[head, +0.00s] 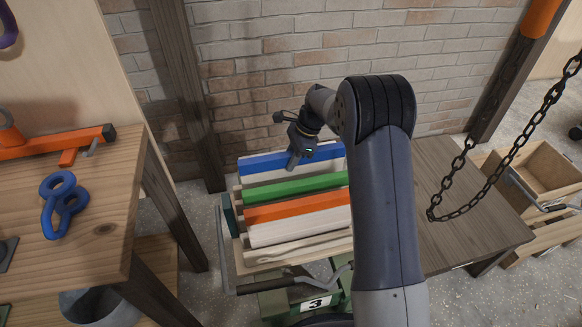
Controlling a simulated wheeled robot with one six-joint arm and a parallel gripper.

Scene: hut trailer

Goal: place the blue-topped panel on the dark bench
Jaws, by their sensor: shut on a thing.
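The blue-topped panel (262,164) stands at the back of a row of panels in a wooden rack, its blue upper edge showing left of my arm. My gripper (293,162) is over the middle of that blue edge, pointing down and shut on the panel. The fingertips are small and partly hidden against it. The panel still appears to be within the rack; its lower part is hidden by the panels in front.
Green (290,188) and orange (290,208) topped panels stand in front in the rack (238,262). A chain (505,160) hangs over the bench's right side. A lighter workbench (105,215) stands at left, and a brick wall (260,80) lies behind. A wooden crate (530,180) is at right.

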